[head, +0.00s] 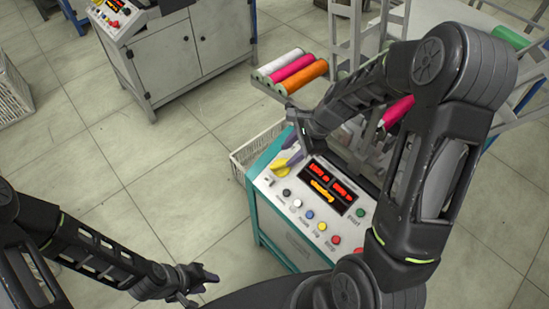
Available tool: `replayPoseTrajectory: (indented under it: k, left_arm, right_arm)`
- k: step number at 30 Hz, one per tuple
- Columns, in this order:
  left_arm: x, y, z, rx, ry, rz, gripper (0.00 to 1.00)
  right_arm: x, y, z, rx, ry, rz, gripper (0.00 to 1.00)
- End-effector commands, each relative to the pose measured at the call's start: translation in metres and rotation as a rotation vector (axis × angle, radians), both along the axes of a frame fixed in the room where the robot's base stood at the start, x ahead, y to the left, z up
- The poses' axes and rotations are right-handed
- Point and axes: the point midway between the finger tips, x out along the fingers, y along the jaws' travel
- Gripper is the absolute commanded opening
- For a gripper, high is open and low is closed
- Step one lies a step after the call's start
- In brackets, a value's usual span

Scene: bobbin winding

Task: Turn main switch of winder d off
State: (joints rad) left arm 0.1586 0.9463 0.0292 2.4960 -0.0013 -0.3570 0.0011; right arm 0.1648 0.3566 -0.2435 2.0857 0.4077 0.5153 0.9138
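The winder control panel (283,210) is a white slanted face on a teal-edged cabinet. It has red and orange lit displays (328,181) and a row of coloured buttons. A small yellow part (281,167) shows at the panel's upper left corner; I take it for the main switch, but its setting is unreadable. Contact and finger gap cannot be made out. My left gripper (198,280) is low over the floor, away from the panel, with no object visible in it.
Pink, white and orange spools (292,68) lie on a rack behind the panel. My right arm covers much of the machine's right side. A white basket (252,150) stands behind the cabinet. Another grey machine (190,50) stands at the back left. The tiled floor between is clear.

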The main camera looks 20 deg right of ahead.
Motion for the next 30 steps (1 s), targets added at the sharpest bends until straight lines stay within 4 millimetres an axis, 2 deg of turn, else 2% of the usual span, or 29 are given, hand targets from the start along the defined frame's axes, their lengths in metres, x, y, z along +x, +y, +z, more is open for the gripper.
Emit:
replayPoseTrajectory:
  k: [8,21,30]
  left_arm:
    - [0.000,0.000,-0.001,0.000,0.000,0.000,0.36]
    - [0.001,0.000,-0.008,0.000,-0.001,0.000,0.36]
    - [0.001,0.000,-0.009,0.000,-0.001,0.000,0.36]
  right_arm:
    - [0.001,0.003,-0.007,-0.002,0.001,0.003,0.38]
    - [0.016,0.023,-0.062,-0.002,0.002,0.003,0.38]
    - [0.019,0.028,-0.072,-0.003,-0.001,0.004,0.38]
